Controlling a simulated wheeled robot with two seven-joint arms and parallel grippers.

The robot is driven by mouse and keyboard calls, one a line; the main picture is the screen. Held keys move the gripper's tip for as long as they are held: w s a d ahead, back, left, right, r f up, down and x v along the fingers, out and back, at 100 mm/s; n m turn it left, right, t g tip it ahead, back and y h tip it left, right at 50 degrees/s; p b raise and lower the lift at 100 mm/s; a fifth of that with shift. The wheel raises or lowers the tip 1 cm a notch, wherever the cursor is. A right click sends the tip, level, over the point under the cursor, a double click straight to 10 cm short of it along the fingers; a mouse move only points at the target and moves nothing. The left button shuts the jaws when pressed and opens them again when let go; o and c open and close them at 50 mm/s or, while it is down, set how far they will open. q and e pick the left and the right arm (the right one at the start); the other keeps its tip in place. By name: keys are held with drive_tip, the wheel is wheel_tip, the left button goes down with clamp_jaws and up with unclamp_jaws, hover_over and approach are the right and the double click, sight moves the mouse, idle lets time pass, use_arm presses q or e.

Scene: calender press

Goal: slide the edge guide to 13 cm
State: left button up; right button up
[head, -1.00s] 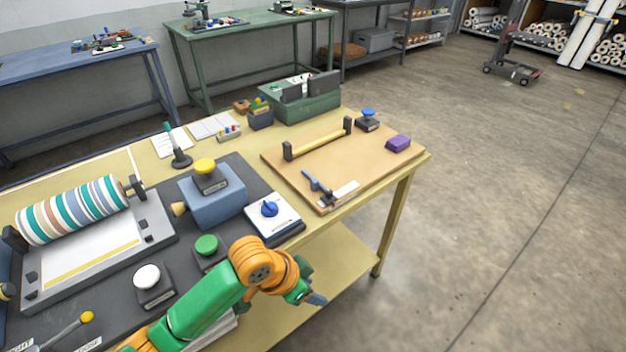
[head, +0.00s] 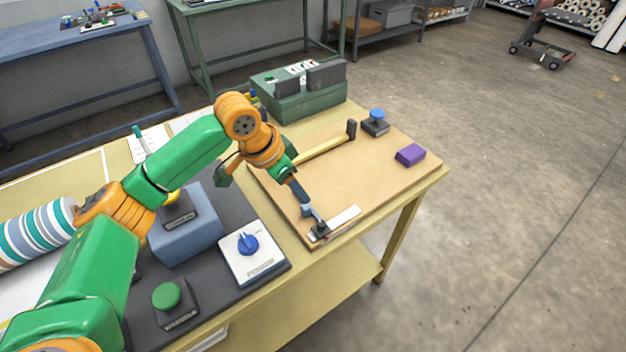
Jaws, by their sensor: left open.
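The small dark slider with a blue-grey handle (head: 308,211), which looks like the edge guide, sits at the near edge of the tan board. A white strip (head: 342,220), perhaps its scale, lies just right of it; its marks are too small to read. My left gripper (head: 301,198) is open and points down at the handle from behind and left. Its fingertips are at or just above the handle; I cannot tell whether they touch. My right gripper is not in view.
A yellow bar on dark posts (head: 325,149) crosses the back of the tan board (head: 372,183). A blue-topped device (head: 376,122) and a purple block (head: 410,155) stand right. A blue-knob panel (head: 250,254) and green button (head: 168,296) lie nearer. The board's middle is clear.

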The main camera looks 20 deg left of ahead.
sight(305, 206)
use_arm(q)
drive_tip(key=f, duration=0.1)
drive_tip(key=s+d+f, duration=0.1)
drive_tip(key=f, duration=0.1)
drive_tip(key=shift+s+d+f, duration=0.15)
drive_tip(key=shift+d+f, duration=0.05)
drive_tip(key=shift+f, duration=0.05)
drive_tip(key=shift+x, duration=0.8)
drive_tip(key=shift+w+f, duration=0.25)
drive_tip(key=shift+w, duration=0.15)
drive_tip(key=shift+s+a+r, duration=0.1)
drive_tip(key=shift+s+r, duration=0.05)
clamp_jaws()
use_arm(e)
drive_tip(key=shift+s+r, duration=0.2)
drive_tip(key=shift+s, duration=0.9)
